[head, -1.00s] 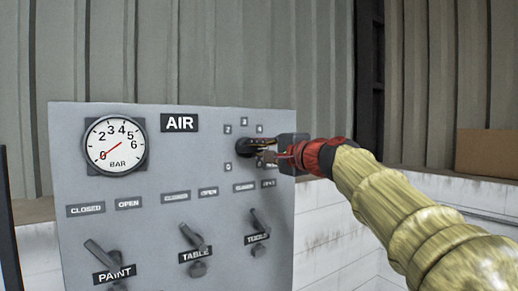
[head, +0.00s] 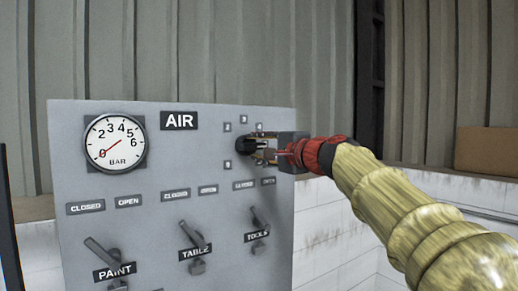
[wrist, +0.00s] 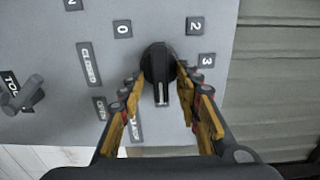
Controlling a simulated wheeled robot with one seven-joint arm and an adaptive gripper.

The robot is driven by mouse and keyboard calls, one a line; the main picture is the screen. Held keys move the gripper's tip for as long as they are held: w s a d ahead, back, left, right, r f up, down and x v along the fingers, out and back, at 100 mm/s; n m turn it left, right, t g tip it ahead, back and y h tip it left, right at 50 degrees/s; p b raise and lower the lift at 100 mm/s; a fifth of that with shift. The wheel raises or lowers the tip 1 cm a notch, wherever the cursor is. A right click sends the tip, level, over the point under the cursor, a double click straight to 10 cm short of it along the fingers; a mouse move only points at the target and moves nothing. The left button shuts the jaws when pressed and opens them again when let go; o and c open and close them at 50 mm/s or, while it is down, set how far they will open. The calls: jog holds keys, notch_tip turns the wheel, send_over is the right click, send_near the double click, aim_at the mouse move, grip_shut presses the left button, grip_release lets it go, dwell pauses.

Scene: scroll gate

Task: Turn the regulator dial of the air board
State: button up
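The air board (head: 180,148) is a grey upright panel. Its regulator dial (head: 245,146) is a black round knob at the upper right, ringed by small number labels; it also shows in the wrist view (wrist: 157,66), with a pale mark on its grip bar pointing down in the picture. My gripper (head: 262,148) is at the dial. In the wrist view my gripper (wrist: 159,82) has its two yellow fingers apart, one on each side of the dial. Whether they touch it I cannot tell. The round gauge (head: 115,143) has its red needle at 0.
Below are three levers, PAINT (head: 103,253), TABLE (head: 191,236) and TOOLS (head: 258,225), with CLOSED and OPEN labels above. A white block wall (head: 330,235) stands behind on the right. A brown box (head: 485,152) sits on its ledge.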

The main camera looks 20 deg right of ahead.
jog(key=shift+s, duration=0.15)
jog(key=v, duration=1.1)
jog(key=shift+s, duration=0.3)
jog(key=shift+d, duration=0.15)
